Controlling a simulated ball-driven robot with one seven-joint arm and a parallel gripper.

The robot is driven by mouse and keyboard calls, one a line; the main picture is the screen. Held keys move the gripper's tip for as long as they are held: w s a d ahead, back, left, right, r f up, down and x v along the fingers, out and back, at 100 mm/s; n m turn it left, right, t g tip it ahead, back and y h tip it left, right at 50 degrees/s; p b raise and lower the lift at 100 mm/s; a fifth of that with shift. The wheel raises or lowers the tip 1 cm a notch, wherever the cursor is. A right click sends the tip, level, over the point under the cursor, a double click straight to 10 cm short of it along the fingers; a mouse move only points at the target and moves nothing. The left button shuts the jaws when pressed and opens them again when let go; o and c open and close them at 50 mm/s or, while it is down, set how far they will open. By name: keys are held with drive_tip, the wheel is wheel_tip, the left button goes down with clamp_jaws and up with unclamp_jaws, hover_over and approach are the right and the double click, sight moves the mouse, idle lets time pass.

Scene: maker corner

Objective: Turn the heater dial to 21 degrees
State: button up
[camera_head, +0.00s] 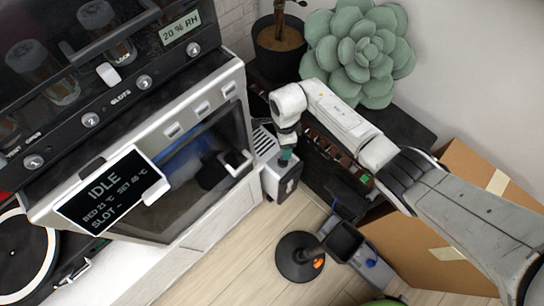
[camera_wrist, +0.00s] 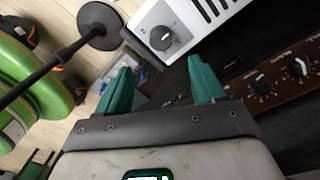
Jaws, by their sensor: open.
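The heater is a small white box with dark vent slots; it stands beside the oven-like machine in the head view (camera_head: 272,172). The marks are too small to read. My gripper (camera_wrist: 161,62) has its two teal fingers spread apart with nothing between them. The dial lies just beyond the fingertips, roughly centred between them, and looks apart from them. In the head view, my gripper (camera_head: 286,155) hangs over the heater and hides part of it.
A brown panel with several knobs (camera_wrist: 262,88) lies right of my gripper in the wrist view. A succulent (camera_head: 358,52) and a potted plant (camera_head: 279,45) stand behind my arm. A cardboard box (camera_head: 455,262) and a black round-based stand (camera_head: 298,257) are on the right and floor.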

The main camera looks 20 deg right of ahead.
sight(283, 162)
drive_tip(key=f+b, duration=0.1)
drive_tip(key=f, duration=0.2)
drive_tip(key=f+b, duration=0.2)
drive_tip(key=f, duration=0.2)
drive_tip(key=f+b, duration=0.2)
drive_tip(key=f, duration=0.2)
drive_tip(key=shift+s+a, duration=0.2)
drive_tip(key=shift+s, duration=0.05)
drive_tip(key=shift+r, duration=0.1)
drive_tip(key=c, duration=1)
